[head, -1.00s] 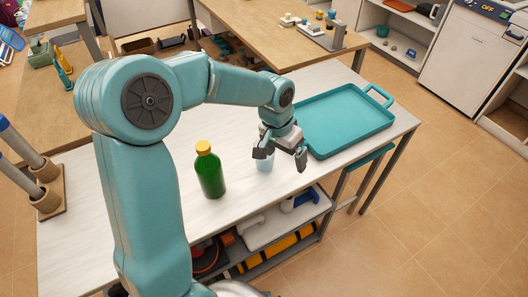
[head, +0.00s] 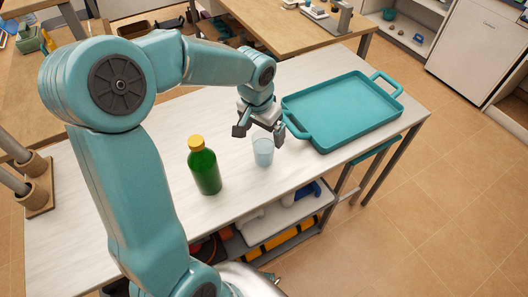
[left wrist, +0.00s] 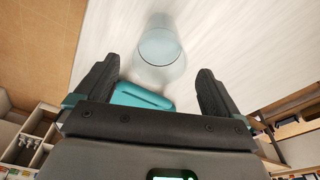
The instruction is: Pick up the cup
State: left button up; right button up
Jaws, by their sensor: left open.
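The cup (head: 263,153) is a clear, pale blue tumbler standing upright on the white table (head: 150,190). My left gripper (head: 259,133) is open and empty, just behind and above the cup in the head view. In the left wrist view the cup (left wrist: 161,48) sits ahead of the two spread black fingers (left wrist: 155,85), roughly centred between them. The fingers do not touch it. My right gripper is not in view.
A green bottle (head: 204,170) with a yellow cap stands left of the cup. A teal tray (head: 345,110) with handles lies to the right, close to the gripper. A shelf (head: 285,218) under the table holds tools. Bare tabletop lies in front of the cup.

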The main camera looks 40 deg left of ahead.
aim_at(265, 142)
pick_arm(q)
notch_tip(265, 142, down, 5)
jog(key=shift+w+d+r, duration=0.1)
jog(key=shift+w+r, duration=0.05)
jog(key=shift+r, duration=0.05)
jog(key=shift+w+f, duration=0.15)
jog(key=shift+f, duration=0.3)
jog(key=shift+r, duration=0.1)
jog(key=c, duration=1.1)
jog(key=shift+c, duration=0.2)
jog(key=shift+r, duration=0.1)
notch_tip(265, 142, up, 20)
jog(key=p, duration=0.2)
jog(key=shift+n, duration=0.3)
